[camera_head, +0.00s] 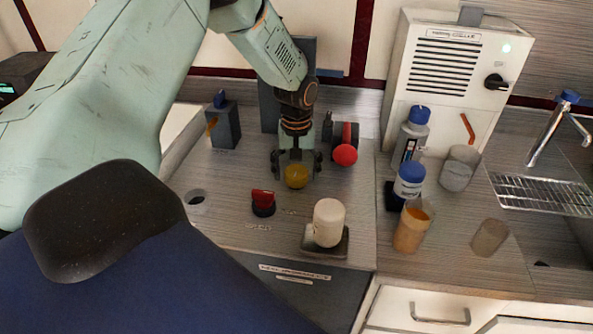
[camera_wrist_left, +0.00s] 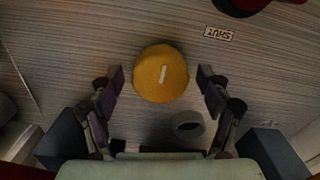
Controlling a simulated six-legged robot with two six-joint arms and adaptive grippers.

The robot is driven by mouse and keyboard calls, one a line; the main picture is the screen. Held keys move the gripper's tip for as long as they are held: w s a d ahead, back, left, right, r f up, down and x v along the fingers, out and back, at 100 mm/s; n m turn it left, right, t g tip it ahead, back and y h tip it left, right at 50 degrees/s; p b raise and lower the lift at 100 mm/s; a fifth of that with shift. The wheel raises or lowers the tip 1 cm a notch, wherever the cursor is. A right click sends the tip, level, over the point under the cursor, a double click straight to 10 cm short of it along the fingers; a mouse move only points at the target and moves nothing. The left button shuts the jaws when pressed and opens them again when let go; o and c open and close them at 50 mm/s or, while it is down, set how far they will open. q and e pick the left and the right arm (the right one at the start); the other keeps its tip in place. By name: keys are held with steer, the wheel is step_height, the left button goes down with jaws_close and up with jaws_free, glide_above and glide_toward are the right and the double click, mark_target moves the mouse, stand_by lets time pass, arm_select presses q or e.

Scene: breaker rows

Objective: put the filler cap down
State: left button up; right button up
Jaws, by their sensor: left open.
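The yellow round filler cap (camera_head: 296,177) sits on the grey worktop, just below my left gripper (camera_head: 297,163). In the left wrist view the cap (camera_wrist_left: 161,73) has a short white mark on top. My left gripper (camera_wrist_left: 160,80) is open, its fingers on either side of the cap with a gap on each side. A grey ring-shaped opening (camera_wrist_left: 188,124) lies close beside the cap in the wrist view; the gripper hides it in the head view. My right gripper is not in view.
A red knob (camera_head: 263,202) and a white cylinder on a dark base (camera_head: 328,222) stand in front. A red ball-ended handle (camera_head: 345,155) is right of my gripper. Bottles (camera_head: 411,135) and an orange-filled beaker (camera_head: 412,228) stand farther right. A round hole (camera_head: 195,197) is at the left.

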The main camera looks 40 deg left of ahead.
mark_target(297, 172)
arm_select(q)
steer(key=shift+w+r, duration=0.15)
steer(key=shift+r, duration=0.25)
step_height(297, 172, up, 12)
steer(key=p, duration=0.1)
steer(key=shift+s+d+f, duration=0.15)
steer(key=shift+s, duration=0.1)
steer(key=shift+f, duration=0.1)
step_height(297, 172, down, 12)
steer(key=shift+w+f+b, duration=0.1)
steer(key=shift+f+b, duration=0.05)
steer(key=shift+b, duration=0.4)
steer(key=shift+w, duration=0.1)
steer(key=shift+r, duration=1.45)
